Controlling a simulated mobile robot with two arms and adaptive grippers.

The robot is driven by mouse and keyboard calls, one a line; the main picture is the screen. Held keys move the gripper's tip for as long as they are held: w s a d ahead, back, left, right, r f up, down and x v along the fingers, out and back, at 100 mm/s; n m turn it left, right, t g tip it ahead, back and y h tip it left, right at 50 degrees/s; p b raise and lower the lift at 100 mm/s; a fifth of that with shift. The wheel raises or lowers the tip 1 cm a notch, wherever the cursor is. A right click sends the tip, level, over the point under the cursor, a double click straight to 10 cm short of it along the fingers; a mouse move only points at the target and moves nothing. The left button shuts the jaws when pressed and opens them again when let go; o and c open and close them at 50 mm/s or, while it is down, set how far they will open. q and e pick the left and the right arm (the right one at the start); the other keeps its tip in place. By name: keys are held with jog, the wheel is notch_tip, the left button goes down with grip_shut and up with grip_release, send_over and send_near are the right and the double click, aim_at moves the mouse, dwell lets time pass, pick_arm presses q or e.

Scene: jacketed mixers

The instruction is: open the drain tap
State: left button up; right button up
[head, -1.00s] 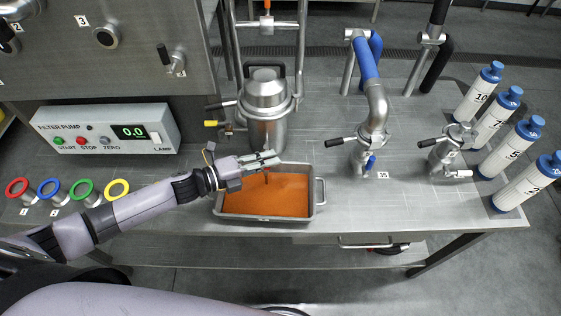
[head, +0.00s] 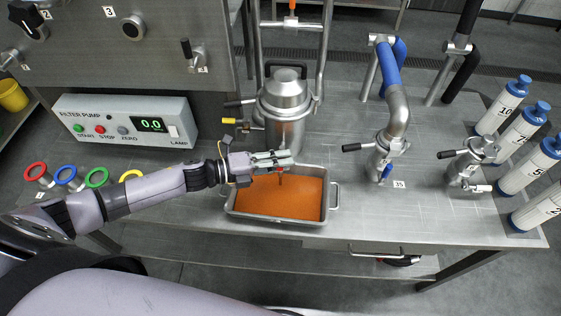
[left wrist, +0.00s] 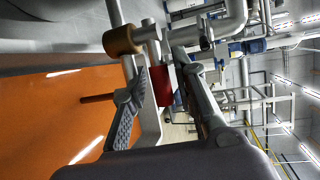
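The steel jacketed vessel (head: 283,100) stands on the bench behind a metal tray (head: 231,207) that holds orange liquid (head: 280,200). My left gripper (head: 287,158) is low at the vessel's front, above the tray's back edge. In the left wrist view a red tap handle (left wrist: 162,86) sits between the two fingers (left wrist: 163,88), which lean in against its sides. A brown-orange collar (left wrist: 123,40) is beside it. A dark red bar (left wrist: 97,98) shows against the liquid; I cannot tell whether it is a stream or a tap part. My right gripper is out of view.
The filter pump box (head: 125,118) is left of the vessel, with coloured rings (head: 97,177) before it. A blue-sleeved pipe with a valve (head: 383,160), another valve (head: 470,165) and numbered white bottles (head: 520,170) stand right. The bench between is clear.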

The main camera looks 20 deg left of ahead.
pick_arm(q)
jog(key=shift+o, duration=0.6)
jog(key=shift+a, duration=0.1)
jog(key=v, duration=1.1)
jog(key=shift+s+a, duration=0.25)
jog(key=shift+a, duration=0.05)
jog(key=shift+r, duration=0.15)
